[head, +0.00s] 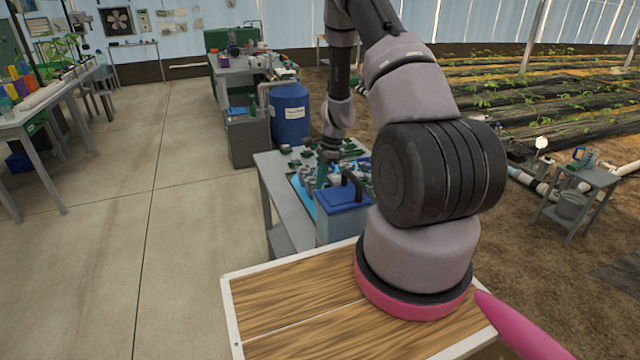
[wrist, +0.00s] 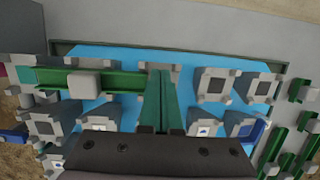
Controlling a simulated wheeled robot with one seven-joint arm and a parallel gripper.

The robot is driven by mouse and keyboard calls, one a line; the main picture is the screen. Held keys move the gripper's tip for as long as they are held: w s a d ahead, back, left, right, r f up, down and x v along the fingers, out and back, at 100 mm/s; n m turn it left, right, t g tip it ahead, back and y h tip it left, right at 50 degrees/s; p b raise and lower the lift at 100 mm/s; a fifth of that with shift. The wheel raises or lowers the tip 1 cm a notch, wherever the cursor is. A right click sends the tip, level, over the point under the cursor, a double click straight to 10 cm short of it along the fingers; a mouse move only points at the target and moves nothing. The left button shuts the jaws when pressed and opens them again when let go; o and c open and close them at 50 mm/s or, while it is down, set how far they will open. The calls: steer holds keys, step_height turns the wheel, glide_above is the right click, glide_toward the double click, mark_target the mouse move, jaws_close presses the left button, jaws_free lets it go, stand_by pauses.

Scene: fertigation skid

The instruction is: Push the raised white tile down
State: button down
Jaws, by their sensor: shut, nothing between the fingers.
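My gripper (wrist: 160,78) points into the wrist view from the bottom edge, its two green fingers shut together and empty. They reach over a blue tray (wrist: 190,62) holding several grey sockets with dark or white centres. A pale block (wrist: 84,84) sits on a green bar left of my fingers. Small white faces show in a socket left of the fingers (wrist: 99,127) and one right of them (wrist: 205,131). I cannot tell which white piece is the raised tile, or whether my fingertips touch anything. In the head view, my gripper (head: 322,175) is low over the grey table (head: 283,208).
A blue-lidded box with a dark handle (head: 343,200) stands at the table's near edge, close to my gripper. More grey and green parts (wrist: 303,92) lie right of the tray. A blue barrel (head: 290,115) stands behind the table.

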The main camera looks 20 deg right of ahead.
step_height(320, 180, up, 7)
steer(key=shift+r, duration=0.15)
stand_by(0.6)
stand_by(0.3)
steer(key=s+a+r+n+t, duration=0.1)
steer(key=s+a+r+n, duration=0.1)
steer(key=r, duration=0.6)
steer(key=s+a+r+n+t, duration=0.1)
steer(key=s+a+r+n, duration=0.1)
steer(key=r, duration=0.7)
steer(key=s+a+r+n+t, duration=0.1)
steer(key=s+a+r+n, duration=0.1)
steer(key=r, duration=0.6)
steer(key=s+a+r+n+t, duration=0.1)
steer(key=s+r+n+t, duration=0.1)
steer(key=s+r+n, duration=0.2)
steer(key=s+a+r+n+t+h, duration=0.1)
steer(key=s+r+n, duration=0.3)
steer(key=s+r, duration=0.5)
steer(key=s+a+t, duration=0.1)
steer(key=s, duration=0.5)
steer(key=shift+s+r, duration=0.35)
steer(key=shift+s, duration=0.05)
steer(key=shift+w, duration=0.1)
